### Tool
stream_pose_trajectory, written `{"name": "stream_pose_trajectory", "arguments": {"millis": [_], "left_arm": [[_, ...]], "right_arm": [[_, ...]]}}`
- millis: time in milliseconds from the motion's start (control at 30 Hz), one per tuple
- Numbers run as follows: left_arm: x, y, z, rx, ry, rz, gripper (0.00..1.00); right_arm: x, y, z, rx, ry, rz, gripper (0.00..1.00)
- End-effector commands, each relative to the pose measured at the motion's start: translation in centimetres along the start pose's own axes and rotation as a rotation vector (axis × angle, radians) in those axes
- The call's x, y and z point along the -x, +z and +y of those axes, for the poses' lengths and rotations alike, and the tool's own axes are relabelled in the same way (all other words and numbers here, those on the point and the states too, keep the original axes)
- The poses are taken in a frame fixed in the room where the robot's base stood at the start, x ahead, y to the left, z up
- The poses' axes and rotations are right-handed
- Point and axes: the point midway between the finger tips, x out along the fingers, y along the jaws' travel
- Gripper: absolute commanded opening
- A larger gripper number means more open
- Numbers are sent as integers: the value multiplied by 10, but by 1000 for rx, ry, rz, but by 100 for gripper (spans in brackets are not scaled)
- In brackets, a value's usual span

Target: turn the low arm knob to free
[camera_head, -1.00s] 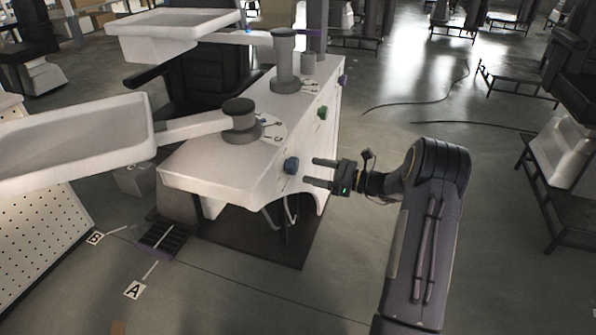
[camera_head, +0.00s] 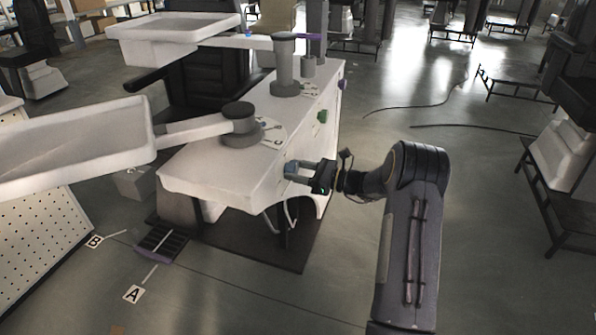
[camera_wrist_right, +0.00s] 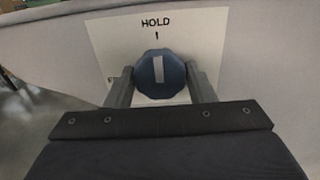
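The blue knob (camera_wrist_right: 161,74) is on the side panel of the white cabinet (camera_head: 215,178), below the low arm (camera_head: 190,130). In the right wrist view its white bar stands nearly upright, towards the word HOLD on the white label (camera_wrist_right: 205,30). Other label text is mostly hidden by the left-hand finger. My right gripper (camera_wrist_right: 161,82) has one finger on each side of the knob, very close to its edges. I cannot tell whether both fingers touch it. In the head view my right gripper (camera_head: 296,171) partly covers the knob. My left gripper is out of view.
A green knob (camera_head: 322,116) and a purple knob (camera_head: 342,84) sit farther along the same panel. White trays (camera_head: 70,145) extend left from the columns. Floor markers A (camera_head: 133,294) and B (camera_head: 95,241) lie at left.

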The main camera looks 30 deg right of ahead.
Motion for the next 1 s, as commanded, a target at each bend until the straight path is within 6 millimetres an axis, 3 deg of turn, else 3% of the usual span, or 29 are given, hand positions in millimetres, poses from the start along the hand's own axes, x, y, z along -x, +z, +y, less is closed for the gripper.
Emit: {"name": "stream_pose_trajectory", "arguments": {"millis": [467,1000], "left_arm": [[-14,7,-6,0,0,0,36],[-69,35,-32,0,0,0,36]], "right_arm": [[0,-3,0,97,-1,0,26],[1,-6,0,569,-2,-1,26]]}}
